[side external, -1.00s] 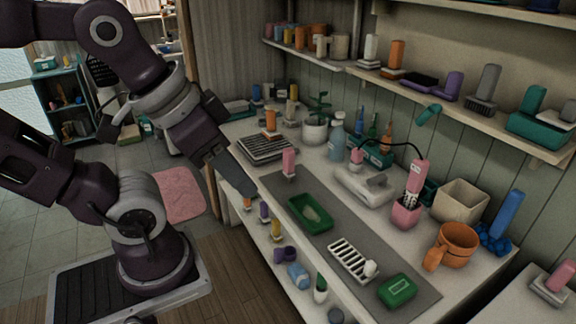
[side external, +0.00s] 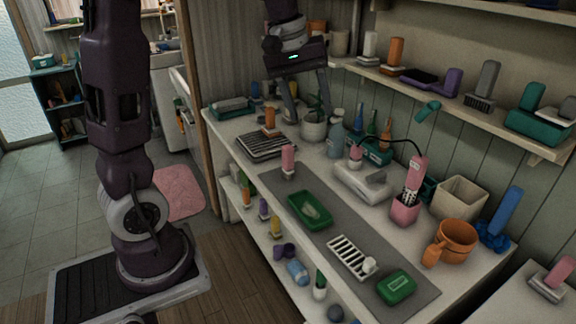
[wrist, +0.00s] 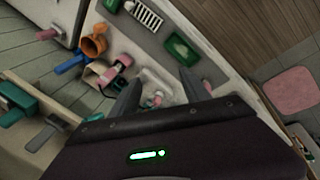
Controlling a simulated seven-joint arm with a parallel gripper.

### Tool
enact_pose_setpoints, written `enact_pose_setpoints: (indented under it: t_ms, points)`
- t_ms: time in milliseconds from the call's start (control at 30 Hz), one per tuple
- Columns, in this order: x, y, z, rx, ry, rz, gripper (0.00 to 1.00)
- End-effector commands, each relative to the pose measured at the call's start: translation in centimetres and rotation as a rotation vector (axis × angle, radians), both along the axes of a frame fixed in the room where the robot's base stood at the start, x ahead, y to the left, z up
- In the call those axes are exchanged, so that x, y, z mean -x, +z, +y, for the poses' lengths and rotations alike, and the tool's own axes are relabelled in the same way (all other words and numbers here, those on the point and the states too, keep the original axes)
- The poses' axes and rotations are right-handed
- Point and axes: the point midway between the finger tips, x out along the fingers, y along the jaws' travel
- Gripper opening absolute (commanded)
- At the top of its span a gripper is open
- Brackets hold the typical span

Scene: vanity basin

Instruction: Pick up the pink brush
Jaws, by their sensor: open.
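Several pink-handled things show. One pink brush (side external: 288,157) stands upright on the grey mat, handle up, on a pale base. Another pink brush (side external: 558,276) sits on a white surface at the lower right. I cannot tell which one the task means.
A green tray (side external: 309,213), a white rack (side external: 352,258) and a green box (side external: 396,290) lie on the mat. A tissue-like white box (side external: 362,186), orange mug (side external: 457,242) and bottles stand behind. A loaded shelf (side external: 470,112) runs along the wall.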

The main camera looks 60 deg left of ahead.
Motion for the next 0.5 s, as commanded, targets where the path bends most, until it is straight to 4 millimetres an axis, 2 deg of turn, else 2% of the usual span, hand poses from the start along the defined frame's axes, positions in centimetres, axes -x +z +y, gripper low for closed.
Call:
enact_pose_setpoints:
  t_ms: [33, 100, 167, 200, 233, 300, 333, 400, 500]
  points:
    - [-2.6, -2.5, 3.7, 0.021, 0.127, 0.054, 0.55]
    - [-5.3, -6.3, 8.9, 0.039, 0.299, 0.112, 0.55]
    - [-6.8, -10.0, 13.0, 0.040, 0.425, 0.160, 0.55]
    - [-7.4, -12.4, 15.4, 0.037, 0.498, 0.189, 0.55]
    - [-7.6, -14.2, 17.0, 0.033, 0.544, 0.209, 0.55]
    - [-7.8, -17.7, 19.8, 0.023, 0.623, 0.246, 0.55]
    - [-7.8, -18.9, 20.6, 0.020, 0.647, 0.258, 0.55]
    - [-7.7, -20.7, 21.8, 0.014, 0.682, 0.276, 0.55]
    - [-7.6, -22.1, 22.4, 0.011, 0.701, 0.288, 0.55]
